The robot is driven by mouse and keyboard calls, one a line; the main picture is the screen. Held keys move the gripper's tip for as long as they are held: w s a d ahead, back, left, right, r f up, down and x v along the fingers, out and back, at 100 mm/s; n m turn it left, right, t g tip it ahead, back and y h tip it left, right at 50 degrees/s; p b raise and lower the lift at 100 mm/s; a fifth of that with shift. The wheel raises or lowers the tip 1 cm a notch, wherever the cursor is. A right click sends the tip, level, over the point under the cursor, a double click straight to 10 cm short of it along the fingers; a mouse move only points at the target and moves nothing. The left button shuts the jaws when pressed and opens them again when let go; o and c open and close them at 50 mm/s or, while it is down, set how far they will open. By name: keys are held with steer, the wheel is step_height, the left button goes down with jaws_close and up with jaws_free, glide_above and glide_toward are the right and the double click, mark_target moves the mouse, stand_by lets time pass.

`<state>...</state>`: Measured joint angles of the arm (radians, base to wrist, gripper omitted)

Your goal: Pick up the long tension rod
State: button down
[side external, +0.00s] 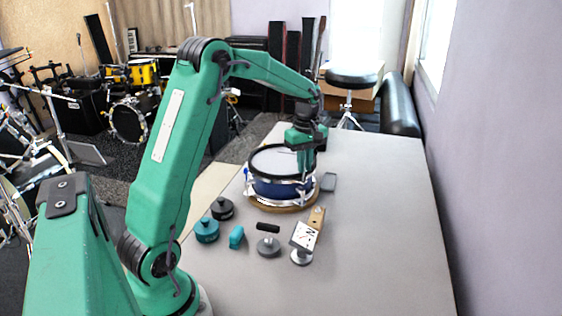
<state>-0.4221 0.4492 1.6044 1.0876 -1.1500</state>
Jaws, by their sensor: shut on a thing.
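My gripper (306,172) is at the right side of the blue snare drum (272,187), pointing down close to its rim. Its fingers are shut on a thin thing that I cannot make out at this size. No long tension rod shows clearly; the fingers and the drum's edge hide that spot. The drum has a white head and a dark hoop, and it sits upright on a round wooden base (272,207).
The table's right side (385,220) is clear.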

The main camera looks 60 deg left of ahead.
steer(key=shift+r, duration=2.15)
